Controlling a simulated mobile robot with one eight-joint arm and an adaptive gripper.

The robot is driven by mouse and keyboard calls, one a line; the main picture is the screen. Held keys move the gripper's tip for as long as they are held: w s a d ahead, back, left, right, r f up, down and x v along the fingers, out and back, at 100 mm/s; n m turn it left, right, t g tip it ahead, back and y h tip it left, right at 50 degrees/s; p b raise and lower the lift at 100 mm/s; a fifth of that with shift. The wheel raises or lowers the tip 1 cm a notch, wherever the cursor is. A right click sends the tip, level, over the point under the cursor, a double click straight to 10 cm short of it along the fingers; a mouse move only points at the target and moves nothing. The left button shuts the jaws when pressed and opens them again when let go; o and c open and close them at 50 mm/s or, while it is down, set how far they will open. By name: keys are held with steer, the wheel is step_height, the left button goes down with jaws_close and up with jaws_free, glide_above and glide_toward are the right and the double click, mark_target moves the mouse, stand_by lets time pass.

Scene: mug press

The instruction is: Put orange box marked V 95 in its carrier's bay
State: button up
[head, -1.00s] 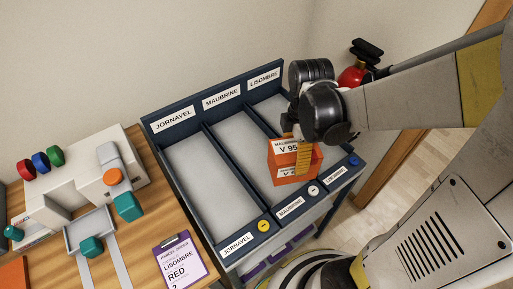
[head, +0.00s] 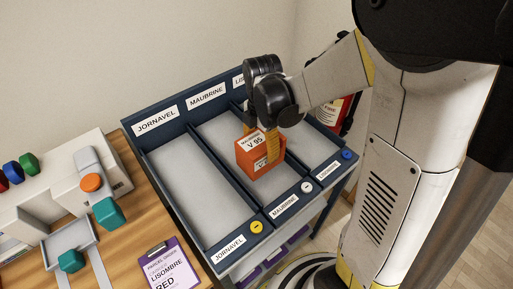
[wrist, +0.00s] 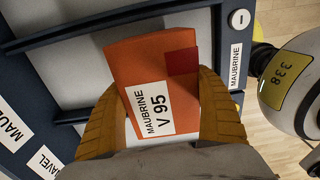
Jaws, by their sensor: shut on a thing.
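The orange box (head: 257,157) has a white label reading MAUBRINE V 95. My gripper (head: 262,140) is shut on it, one yellow finger on each side. In the wrist view the box (wrist: 160,70) sits between both fingers, label towards the camera, with a dark red patch at one corner. In the head view the box is over the middle bay, marked MAUBRINE (head: 285,204) at its front edge. I cannot tell whether its underside touches the bay floor. The blue sorting rack (head: 190,235) has three bays: JORNAVEL, MAUBRINE and LISOMBRE.
The JORNAVEL bay (head: 190,190) at left is empty. Low blue dividers separate the bays. A clipboard (head: 168,268) reading LISOMBRE RED lies on the wooden table at left, beside a pale machine (head: 65,185) with coloured knobs. A red extinguisher (head: 330,110) stands behind the rack.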

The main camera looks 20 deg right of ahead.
steer(key=shift+f+b, duration=0.95)
steer(key=shift+f, duration=1)
steer(key=shift+f, duration=0.2)
steer(key=o, duration=1.4)
steer(key=shift+o, duration=0.2)
steer(key=shift+r, duration=0.1)
